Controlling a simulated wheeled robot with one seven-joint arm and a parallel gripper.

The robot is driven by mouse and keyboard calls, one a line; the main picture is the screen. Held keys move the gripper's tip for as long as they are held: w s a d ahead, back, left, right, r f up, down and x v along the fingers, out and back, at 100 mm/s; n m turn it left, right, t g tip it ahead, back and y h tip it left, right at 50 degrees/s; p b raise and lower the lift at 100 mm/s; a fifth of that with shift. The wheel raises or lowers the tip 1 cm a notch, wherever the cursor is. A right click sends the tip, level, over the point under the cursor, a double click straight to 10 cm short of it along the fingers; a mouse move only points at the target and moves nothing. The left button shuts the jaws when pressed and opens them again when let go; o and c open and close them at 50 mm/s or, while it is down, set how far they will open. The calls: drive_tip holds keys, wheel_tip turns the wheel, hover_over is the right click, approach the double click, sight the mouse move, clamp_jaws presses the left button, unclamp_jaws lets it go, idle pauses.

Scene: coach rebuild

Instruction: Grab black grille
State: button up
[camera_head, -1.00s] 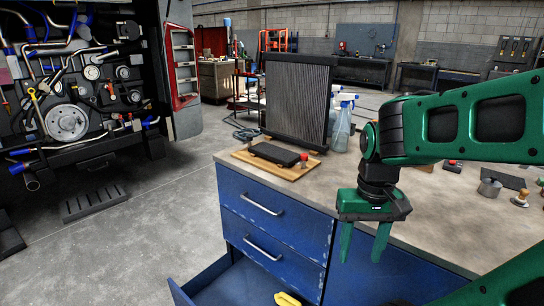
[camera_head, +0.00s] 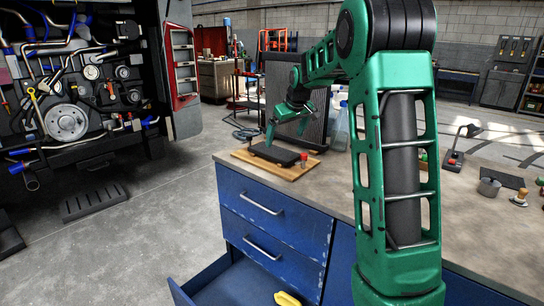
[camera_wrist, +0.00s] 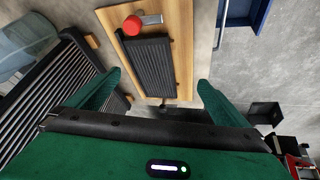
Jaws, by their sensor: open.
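The black grille (camera_head: 274,153) lies flat on a wooden board (camera_head: 296,173) at the far left corner of the workbench. In the wrist view the slatted grille (camera_wrist: 148,66) lies on the board (camera_wrist: 178,30), ahead of my gripper and between the lines of its fingers. My gripper (camera_head: 287,128) is open and empty, above the grille with its fingers pointing down. The fingers also show in the wrist view (camera_wrist: 160,80), spread wider than the grille. In the head view the fingers overlap the far side of the grille area, so the exact gap cannot be told.
A small red-topped part (camera_wrist: 133,25) lies beside the grille on the board. A large radiator (camera_head: 281,85) stands upright close behind my gripper, with a spray bottle (camera_head: 341,128) beside it. An open drawer (camera_head: 235,284) juts out below. Another slatted piece (camera_head: 95,203) lies on the floor.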

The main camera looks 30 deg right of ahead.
drive_tip(key=w, duration=0.5)
approach(274, 151)
drive_tip(key=shift+w+d+f+n+t, duration=0.1)
drive_tip(key=shift+w+f+n+t, duration=0.1)
drive_tip(key=shift+w+f, duration=0.3)
drive_tip(key=shift+w+f+n+t, duration=0.2)
drive_tip(key=shift+w+f, duration=0.1)
drive_tip(key=shift+f, duration=0.45)
drive_tip(key=shift+s+x, duration=0.15)
drive_tip(key=shift+x, duration=1.15)
drive_tip(key=shift+s+x, duration=0.15)
drive_tip(key=shift+x, duration=1.15)
drive_tip(key=shift+d+f, duration=0.1)
drive_tip(key=shift+f, duration=0.05)
drive_tip(key=c, duration=1.2)
